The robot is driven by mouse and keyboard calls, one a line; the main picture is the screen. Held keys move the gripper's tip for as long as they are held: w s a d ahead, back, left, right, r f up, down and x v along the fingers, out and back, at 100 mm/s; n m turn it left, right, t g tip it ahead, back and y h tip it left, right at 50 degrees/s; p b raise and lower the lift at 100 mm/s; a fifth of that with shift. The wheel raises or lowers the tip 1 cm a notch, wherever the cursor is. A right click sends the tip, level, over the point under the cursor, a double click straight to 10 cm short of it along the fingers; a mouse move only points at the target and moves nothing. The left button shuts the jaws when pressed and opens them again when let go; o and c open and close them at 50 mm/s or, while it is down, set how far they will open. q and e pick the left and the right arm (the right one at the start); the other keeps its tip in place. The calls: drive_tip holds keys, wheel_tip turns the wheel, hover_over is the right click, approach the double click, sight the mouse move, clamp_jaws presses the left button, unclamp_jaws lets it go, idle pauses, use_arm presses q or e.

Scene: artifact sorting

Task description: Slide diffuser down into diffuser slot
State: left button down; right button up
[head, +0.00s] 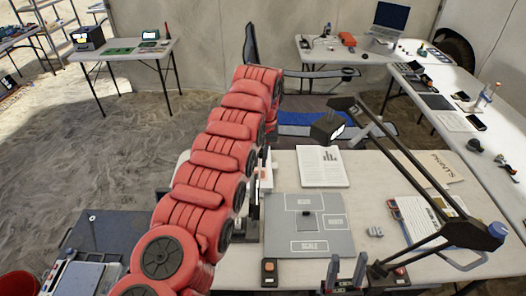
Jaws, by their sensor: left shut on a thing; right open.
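My red left arm crosses the view from the bottom, over the table's left side. Its gripper (263,182) is mostly hidden behind the arm, beside a dark upright stand (251,218) at the left edge of the grey mat. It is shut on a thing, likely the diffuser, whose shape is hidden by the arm. I cannot make out the diffuser slot or whether the diffuser touches it.
The grey mat (338,242) has outlined, labelled fields and a small dark square. A black desk lamp (328,128) arches over the table's right side.

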use_arm(q)
drive_tip(key=shift+s+d, duration=0.1)
drive_tip(key=shift+s, duration=0.05)
drive_tip(key=shift+d+f, duration=0.1)
drive_tip(key=shift+f+b, duration=0.1)
drive_tip(key=shift+b, duration=0.65)
drive_tip(key=f+b, duration=0.3)
drive_tip(key=b, duration=0.1)
drive_tip(key=f+b, duration=0.2)
drive_tip(key=b, duration=0.1)
drive_tip(key=shift+a+f, duration=0.3)
idle(0.5)
drive_tip(key=shift+f+b, duration=0.2)
drive_tip(key=shift+b, duration=0.15)
idle(0.6)
drive_tip(key=shift+f+b, duration=0.3)
drive_tip(key=shift+b, duration=0.05)
drive_tip(key=shift+a+f+b, duration=0.15)
drive_tip(key=shift+f+b, duration=1.3)
drive_tip(key=shift+b, duration=0.1)
